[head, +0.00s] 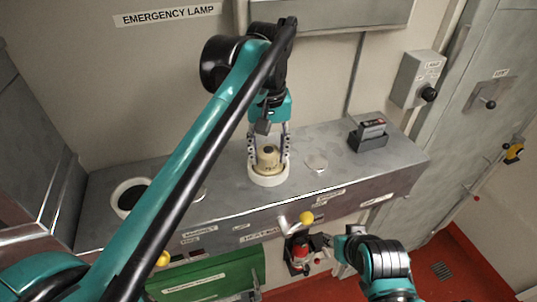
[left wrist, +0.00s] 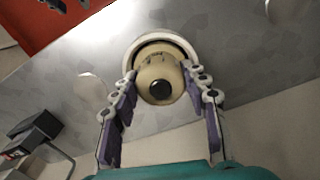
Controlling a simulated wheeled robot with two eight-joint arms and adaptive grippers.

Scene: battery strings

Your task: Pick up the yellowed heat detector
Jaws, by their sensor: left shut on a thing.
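The yellowed heat detector (head: 267,157) is a cream, domed piece. It sits in a round white holder (head: 268,181) on the grey bench. In the left wrist view the detector (left wrist: 160,82) faces me with a dark round centre, inside the white ring (left wrist: 155,41). My left gripper (head: 268,163) points down over it, a finger on each side, shut on the detector. The same fingers flank it in the left wrist view (left wrist: 161,75). The detector's lower part is hidden in the holder. My right gripper (head: 338,243) is low in front of the bench; its fingers are unclear.
The grey bench (head: 215,212) carries an empty-looking white ring (head: 131,193) at left, a flat round disc (head: 316,162) and a dark device (head: 370,135) at right. A yellow-knobbed lever (head: 307,217) and a red part (head: 300,255) are at its front. A wall switch box (head: 418,79) is behind.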

